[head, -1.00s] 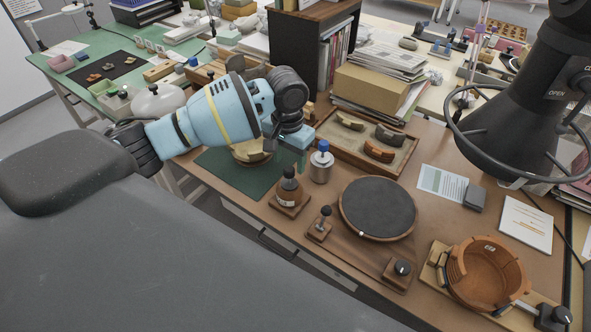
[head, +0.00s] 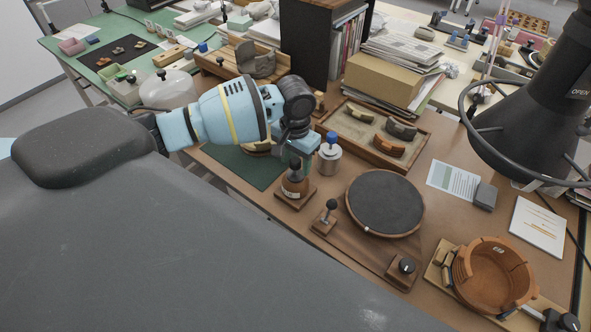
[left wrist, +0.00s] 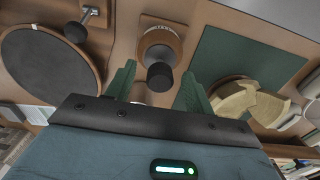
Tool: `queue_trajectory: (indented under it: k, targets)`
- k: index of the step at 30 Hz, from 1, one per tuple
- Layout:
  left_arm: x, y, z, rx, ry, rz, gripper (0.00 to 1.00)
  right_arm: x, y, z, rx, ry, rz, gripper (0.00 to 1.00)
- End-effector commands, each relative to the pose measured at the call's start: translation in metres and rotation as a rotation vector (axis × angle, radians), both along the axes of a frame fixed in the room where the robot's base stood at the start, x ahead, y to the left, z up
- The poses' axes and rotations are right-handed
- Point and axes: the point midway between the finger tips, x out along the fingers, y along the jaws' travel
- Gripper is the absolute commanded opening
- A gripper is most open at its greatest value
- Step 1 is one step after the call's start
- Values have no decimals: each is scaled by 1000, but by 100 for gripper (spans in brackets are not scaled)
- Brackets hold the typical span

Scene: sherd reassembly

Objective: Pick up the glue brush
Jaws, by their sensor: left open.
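A brown glue bottle (head: 295,186) stands upright on a square wooden base. The dark knob on its top, seemingly the glue brush's handle (head: 294,168), points up; the bristles are hidden. My left gripper (head: 302,148) is just behind and above the knob in the head view. In the left wrist view, the open teal fingers (left wrist: 158,84) stand on either side of the dark knob (left wrist: 160,76), with gaps to both. The amber bottle (left wrist: 160,45) shows beyond it. My right gripper is not in view.
A metal jar with a blue cap (head: 328,158) stands close to the right of the gripper. A dark round turntable (head: 385,203) and a small black-knobbed lever (head: 329,210) are nearby. A green mat (head: 255,172) with sherds lies behind. A reassembled bowl (head: 495,275) sits at right.

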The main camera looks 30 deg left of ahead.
Motion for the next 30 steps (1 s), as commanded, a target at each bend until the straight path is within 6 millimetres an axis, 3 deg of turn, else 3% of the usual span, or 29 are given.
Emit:
queue_trajectory:
  k: [5, 13, 22, 30]
  targets:
    - [-1, 0, -20, 0, 2, 0, 53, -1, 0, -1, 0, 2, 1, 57]
    - [0, 0, -21, 0, -2, 0, 53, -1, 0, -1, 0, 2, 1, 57]
    - [0, 0, -21, 0, -1, 0, 15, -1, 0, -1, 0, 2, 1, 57]
    - [0, 0, -20, 0, -2, 0, 14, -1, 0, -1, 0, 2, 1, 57]
